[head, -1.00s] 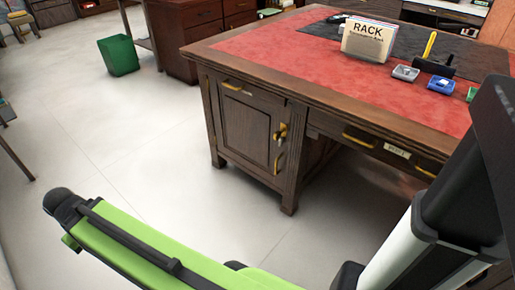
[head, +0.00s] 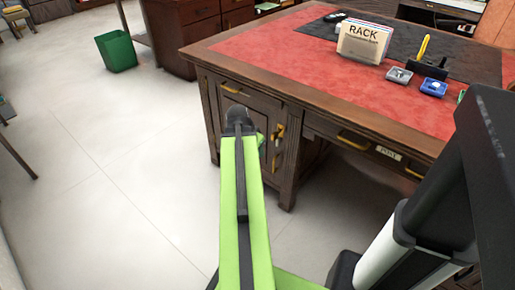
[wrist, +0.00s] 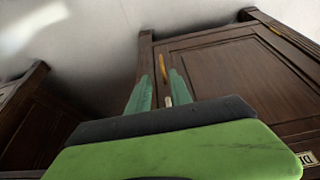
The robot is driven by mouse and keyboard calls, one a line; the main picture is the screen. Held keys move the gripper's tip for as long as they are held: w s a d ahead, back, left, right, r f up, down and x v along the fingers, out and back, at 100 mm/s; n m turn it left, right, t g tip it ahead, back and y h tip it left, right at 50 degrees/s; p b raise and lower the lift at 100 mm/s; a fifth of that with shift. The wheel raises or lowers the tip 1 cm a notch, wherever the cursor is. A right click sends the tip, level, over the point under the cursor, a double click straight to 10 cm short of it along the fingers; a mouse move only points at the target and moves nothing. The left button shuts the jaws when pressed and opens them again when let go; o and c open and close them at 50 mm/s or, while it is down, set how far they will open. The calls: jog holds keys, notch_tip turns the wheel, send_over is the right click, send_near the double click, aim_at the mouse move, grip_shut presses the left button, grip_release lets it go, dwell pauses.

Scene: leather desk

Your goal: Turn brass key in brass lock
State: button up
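The brass lock and key show as one small brass shape (head: 279,131) on the right side of the desk's cabinet door; I cannot tell lock from key at this size. My gripper (head: 262,140) is just left of it in the head view, mostly hidden behind my wrist. In the wrist view my gripper (wrist: 160,74) has two green fingers spread apart, with nothing seen held. An elongated brass piece (wrist: 163,68) and a small pale piece (wrist: 168,101) show between the fingers, against dark wood. I cannot tell whether a finger touches anything.
The wooden desk (head: 230,55) has a red leather top and drawers with brass handles, one beside a label (head: 389,153). A card rack (head: 364,40) and small trays stand on top. A green bin (head: 117,52) is on the floor at back left. The floor left of the desk is clear.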

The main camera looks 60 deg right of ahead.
aim_at(276, 138)
jog(key=s+d, duration=0.1)
jog(key=d, duration=0.3)
jog(key=s+d, duration=0.1)
jog(key=d, duration=0.3)
jog(key=s+d, duration=0.1)
jog(key=d, duration=0.3)
jog(key=shift+s, duration=0.1)
jog(key=b+x, duration=0.2)
jog(key=x, duration=0.1)
jog(key=shift+s+a+b, duration=0.1)
jog(key=shift+b, duration=0.3)
jog(key=shift+c, duration=0.2)
grip_shut()
